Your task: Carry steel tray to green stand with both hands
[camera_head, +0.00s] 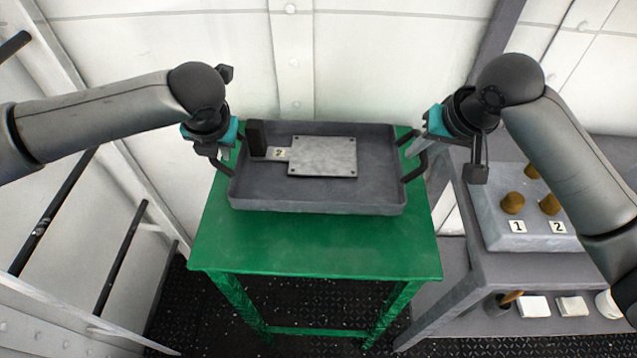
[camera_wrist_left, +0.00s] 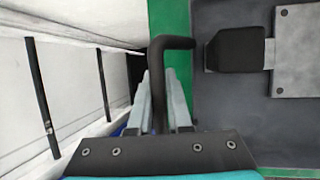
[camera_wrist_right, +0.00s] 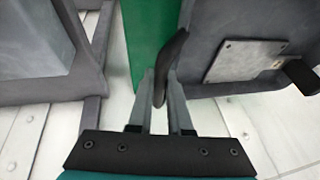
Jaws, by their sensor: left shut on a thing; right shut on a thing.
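The steel tray (camera_head: 320,202), dark grey with a low rim, is over the back part of the green stand's top (camera_head: 315,245). I cannot tell whether it touches the stand. A light metal plate (camera_head: 323,156) and a black block with a tag (camera_head: 257,138) lie inside the tray. My left gripper (camera_head: 222,155) is shut on the tray's left black handle, which shows between the fingers in the left wrist view (camera_wrist_left: 160,85). My right gripper (camera_head: 421,147) is shut on the right handle, seen in the right wrist view (camera_wrist_right: 168,70).
A grey bench (camera_head: 510,268) stands at the right with a numbered block (camera_head: 490,225) holding brown knobs. Its lower shelf holds small white items. A white wall rises behind the stand, and a rail frame (camera_head: 120,255) stands at the left. The stand's front top is bare.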

